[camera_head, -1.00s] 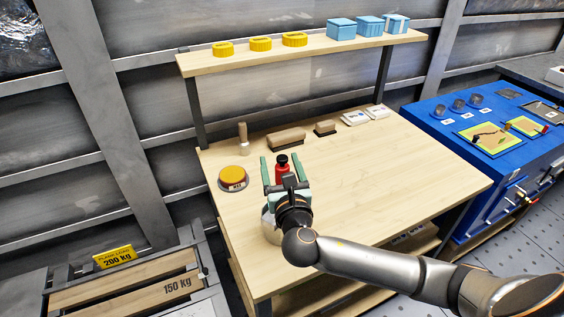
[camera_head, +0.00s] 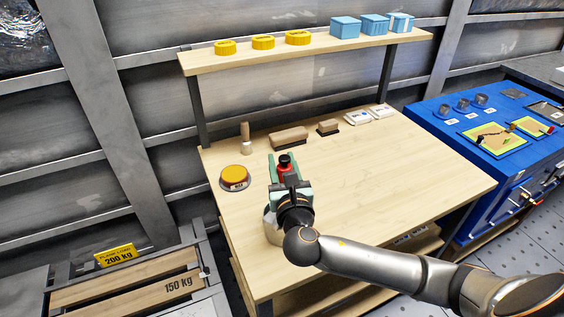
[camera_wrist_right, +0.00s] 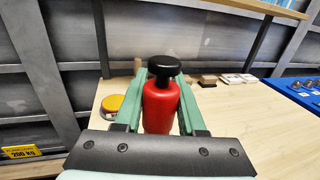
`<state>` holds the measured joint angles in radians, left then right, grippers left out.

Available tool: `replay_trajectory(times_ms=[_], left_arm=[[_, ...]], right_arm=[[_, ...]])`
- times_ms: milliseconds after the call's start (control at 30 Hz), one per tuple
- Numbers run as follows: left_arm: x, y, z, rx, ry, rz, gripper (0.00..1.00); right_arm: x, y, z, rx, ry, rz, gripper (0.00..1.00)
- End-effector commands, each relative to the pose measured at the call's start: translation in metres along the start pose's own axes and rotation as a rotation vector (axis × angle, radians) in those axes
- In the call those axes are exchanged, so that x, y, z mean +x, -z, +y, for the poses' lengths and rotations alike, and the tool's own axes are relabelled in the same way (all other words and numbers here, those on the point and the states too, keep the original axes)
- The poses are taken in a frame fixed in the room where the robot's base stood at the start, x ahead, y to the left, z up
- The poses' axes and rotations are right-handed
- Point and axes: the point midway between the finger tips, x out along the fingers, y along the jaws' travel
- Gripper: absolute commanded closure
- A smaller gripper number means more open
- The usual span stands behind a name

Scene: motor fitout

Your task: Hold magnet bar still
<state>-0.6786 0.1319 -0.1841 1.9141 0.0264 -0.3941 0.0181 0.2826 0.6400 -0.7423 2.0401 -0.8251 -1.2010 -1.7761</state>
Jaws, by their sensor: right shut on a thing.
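A red cylinder with a black knob on top (camera_head: 284,168) stands upright over the wooden workbench (camera_head: 380,185). It could be the magnet bar, but I cannot tell for sure. My right gripper (camera_head: 285,172) is shut on it, with one green finger on each side. In the right wrist view the red cylinder (camera_wrist_right: 160,105) sits between the fingers, its black knob above them. Its base is hidden by the gripper. My left gripper is not in view.
A round yellow-topped piece (camera_head: 234,177) lies to the left of the gripper. A wooden-handled brush (camera_head: 245,137), brown blocks (camera_head: 289,138) and white boxes (camera_head: 358,117) line the bench's back. A shelf (camera_head: 300,48) stands above. The bench's right side is clear.

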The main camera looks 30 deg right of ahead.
Motion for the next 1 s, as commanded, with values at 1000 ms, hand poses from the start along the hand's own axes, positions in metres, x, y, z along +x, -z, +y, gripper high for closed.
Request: replay_trajectory(times_ms=[1000], left_arm=[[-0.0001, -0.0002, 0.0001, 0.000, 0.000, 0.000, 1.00]], right_arm=[[0.0003, -0.0005, -0.0002, -0.001, 0.000, -0.001, 1.00]])
